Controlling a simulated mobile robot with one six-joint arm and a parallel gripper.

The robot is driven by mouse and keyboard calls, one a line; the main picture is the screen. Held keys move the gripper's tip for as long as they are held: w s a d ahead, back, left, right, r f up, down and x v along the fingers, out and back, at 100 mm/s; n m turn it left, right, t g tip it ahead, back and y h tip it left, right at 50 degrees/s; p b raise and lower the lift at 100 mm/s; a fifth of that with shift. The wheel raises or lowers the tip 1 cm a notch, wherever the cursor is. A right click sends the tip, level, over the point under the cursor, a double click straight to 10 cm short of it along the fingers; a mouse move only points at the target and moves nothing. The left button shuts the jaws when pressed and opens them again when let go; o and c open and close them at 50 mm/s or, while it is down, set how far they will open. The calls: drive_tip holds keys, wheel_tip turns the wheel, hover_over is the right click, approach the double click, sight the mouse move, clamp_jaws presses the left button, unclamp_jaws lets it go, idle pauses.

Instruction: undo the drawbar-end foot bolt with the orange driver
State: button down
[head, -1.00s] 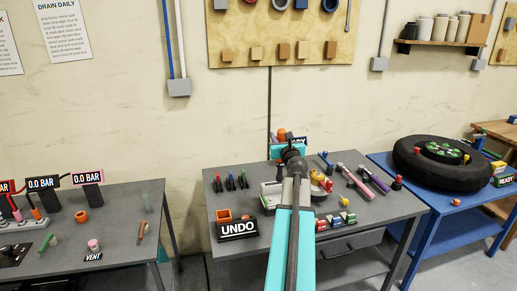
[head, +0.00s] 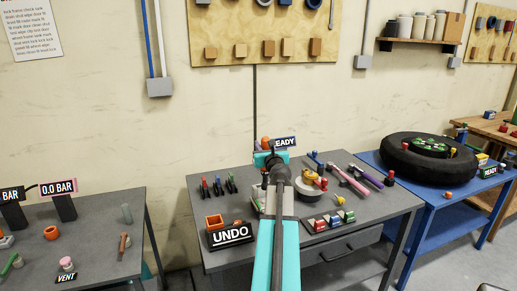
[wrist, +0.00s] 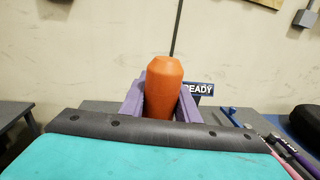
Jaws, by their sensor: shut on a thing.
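The orange driver's handle (wrist: 162,88) stands between the two purple fingers of my gripper (wrist: 160,98) in the wrist view; the fingers are shut on it. In the head view a small orange end (head: 265,143) of the driver shows past my wrist, above the middle table, and my arm hides most of my gripper. The driver's tip is hidden in both views. I cannot make out the drawbar-end foot bolt in any view.
A blue bench (head: 418,190) carries a black tyre (head: 430,160) at right. A grey table (head: 100,215) stands at left, with a gap between.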

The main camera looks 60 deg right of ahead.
drive_tip(key=shift+w+a+r, duration=0.1)
drive_tip(key=shift+w+a, duration=0.1)
drive_tip(key=shift+a, duration=0.05)
drive_tip(key=shift+f+b, duration=2.25)
drive_tip(key=shift+f, duration=0.8)
drive_tip(key=shift+f+b, duration=0.9)
drive_tip(key=shift+f, duration=0.1)
idle(1.8)
drive_tip(key=shift+r, duration=0.1)
drive_tip(key=shift+r+p, duration=2.55)
